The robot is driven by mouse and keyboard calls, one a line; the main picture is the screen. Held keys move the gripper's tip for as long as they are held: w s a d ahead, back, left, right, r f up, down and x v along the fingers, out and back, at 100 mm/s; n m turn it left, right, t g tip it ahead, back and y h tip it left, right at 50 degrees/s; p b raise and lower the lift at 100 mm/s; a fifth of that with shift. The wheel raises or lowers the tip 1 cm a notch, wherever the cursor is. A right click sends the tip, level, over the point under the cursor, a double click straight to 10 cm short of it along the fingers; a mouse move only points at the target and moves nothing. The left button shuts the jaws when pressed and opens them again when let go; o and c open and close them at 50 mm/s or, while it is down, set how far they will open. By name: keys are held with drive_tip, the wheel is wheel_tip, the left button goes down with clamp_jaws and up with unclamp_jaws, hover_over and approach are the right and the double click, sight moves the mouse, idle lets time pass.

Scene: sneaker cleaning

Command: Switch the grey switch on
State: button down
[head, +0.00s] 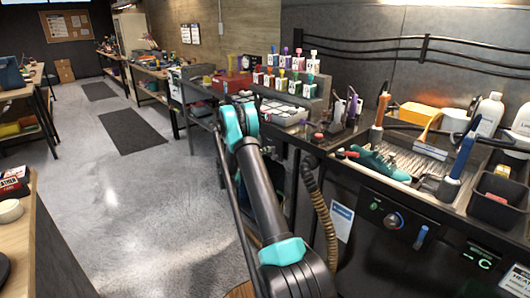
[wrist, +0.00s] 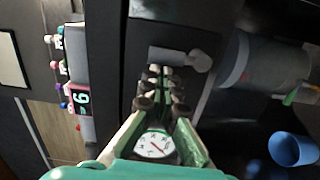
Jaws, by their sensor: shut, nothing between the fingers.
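In the wrist view, a light grey bar with a rounded end (wrist: 178,57) sits on a dark panel just beyond my fingertips. It looks like the grey switch; whether it is on or off cannot be told. My gripper (wrist: 161,72) is shut and empty, with its fingertips close to the bar. I cannot tell whether they touch it. A round white dial (wrist: 155,145) shows between the finger bases. In the head view my arm reaches toward the bench, and my gripper and the grey switch cannot be made out.
A small display with a green digit (wrist: 81,99) and several colour-capped bottles are at the left of the wrist view. A grey cylinder (wrist: 270,68) and a blue cup (wrist: 292,148) are at the right. In the head view, a green sneaker (head: 380,163) lies on the bench.

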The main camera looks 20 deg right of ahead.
sight(274, 150)
drive_tip(key=s+m, duration=0.1)
drive_tip(key=m, duration=0.2)
drive_tip(key=s+d+m, duration=0.1)
drive_tip(key=m, duration=0.1)
drive_tip(key=shift+s+r, duration=0.25)
drive_tip(key=shift+s, duration=0.15)
idle(0.6)
